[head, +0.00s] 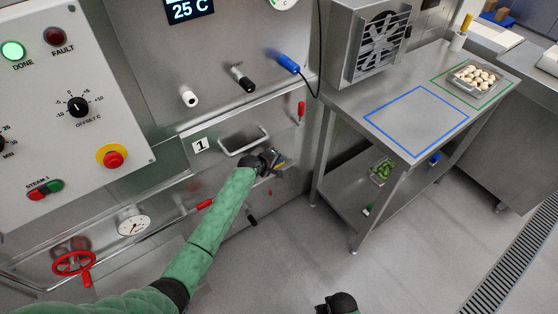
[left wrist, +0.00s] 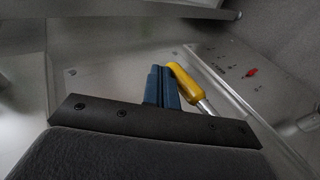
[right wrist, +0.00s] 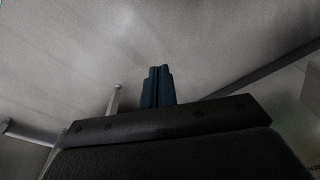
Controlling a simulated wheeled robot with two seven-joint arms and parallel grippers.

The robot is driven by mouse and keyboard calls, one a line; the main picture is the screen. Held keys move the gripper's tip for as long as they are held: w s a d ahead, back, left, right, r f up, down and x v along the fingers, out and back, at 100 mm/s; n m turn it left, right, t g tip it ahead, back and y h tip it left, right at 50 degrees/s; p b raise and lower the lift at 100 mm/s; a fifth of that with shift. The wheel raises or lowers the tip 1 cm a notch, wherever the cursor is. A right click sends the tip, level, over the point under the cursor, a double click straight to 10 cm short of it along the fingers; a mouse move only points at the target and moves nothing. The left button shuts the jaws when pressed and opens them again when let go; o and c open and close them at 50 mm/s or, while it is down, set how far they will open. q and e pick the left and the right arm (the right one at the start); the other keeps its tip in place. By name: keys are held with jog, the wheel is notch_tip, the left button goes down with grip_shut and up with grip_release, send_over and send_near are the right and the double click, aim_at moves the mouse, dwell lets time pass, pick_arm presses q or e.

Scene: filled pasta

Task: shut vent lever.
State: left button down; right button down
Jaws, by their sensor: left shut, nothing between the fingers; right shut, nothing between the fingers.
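A lever with a yellow handle (left wrist: 185,84) and a metal shaft lies just right of my left gripper's blue fingers (left wrist: 162,80) in the left wrist view. The handle is beside the fingers, not between them; I cannot tell whether they touch. In the head view my left gripper (head: 276,166) is at the lower right of the steel door marked 1, partly hiding the yellow lever (head: 281,162). No label shows that names the vent lever. My right gripper's fingers (right wrist: 157,86) are together and empty in the right wrist view.
A door handle (head: 243,141) is above my left gripper. Red-tipped levers stand at the upper right (head: 301,109) and lower left (head: 205,204) of the door. A steel table (head: 335,122) with a blue outline is to the right. The floor in front is clear.

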dwell(0.3)
